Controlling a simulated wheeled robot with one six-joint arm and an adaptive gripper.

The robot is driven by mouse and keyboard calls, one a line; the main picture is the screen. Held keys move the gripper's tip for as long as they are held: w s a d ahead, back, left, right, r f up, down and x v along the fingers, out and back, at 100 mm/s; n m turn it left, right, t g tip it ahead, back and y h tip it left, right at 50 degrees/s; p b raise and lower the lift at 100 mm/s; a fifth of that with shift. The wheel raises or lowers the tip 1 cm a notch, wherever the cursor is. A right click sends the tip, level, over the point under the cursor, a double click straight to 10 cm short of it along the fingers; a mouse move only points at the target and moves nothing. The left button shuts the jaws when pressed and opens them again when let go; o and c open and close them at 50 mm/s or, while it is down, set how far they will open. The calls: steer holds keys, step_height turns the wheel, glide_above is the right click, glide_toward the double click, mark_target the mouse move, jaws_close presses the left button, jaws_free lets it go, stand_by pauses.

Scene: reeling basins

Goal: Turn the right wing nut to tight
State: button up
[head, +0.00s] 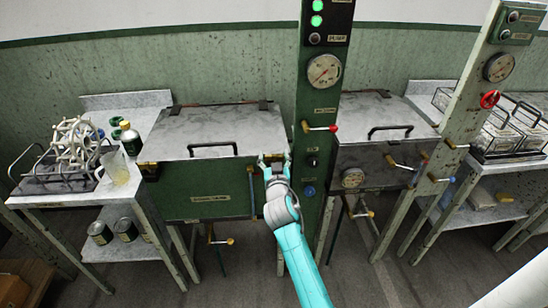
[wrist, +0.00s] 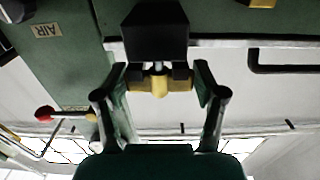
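The right wing nut (wrist: 158,86) is brass-yellow, at the right front corner of the green basin (head: 205,193) with a grey lid (head: 205,128). In the wrist view it sits below a black block (wrist: 155,28), on a short metal stem, with its wings spread left and right. My gripper (wrist: 162,84) is open, one finger on each side of the nut, with small gaps showing. In the head view my gripper (head: 272,160) is at that corner and largely hides the nut. Another yellow fitting (head: 148,168) shows at the basin's left front corner.
A green post (head: 322,100) with a gauge and a red-knobbed lever (head: 332,128) stands close right of my gripper. The lever also shows in the wrist view (wrist: 46,114). A second basin (head: 375,155) is farther right. A side table (head: 75,199) with glassware is left.

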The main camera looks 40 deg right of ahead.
steer(key=shift+o, duration=1)
steer(key=v, duration=1.2)
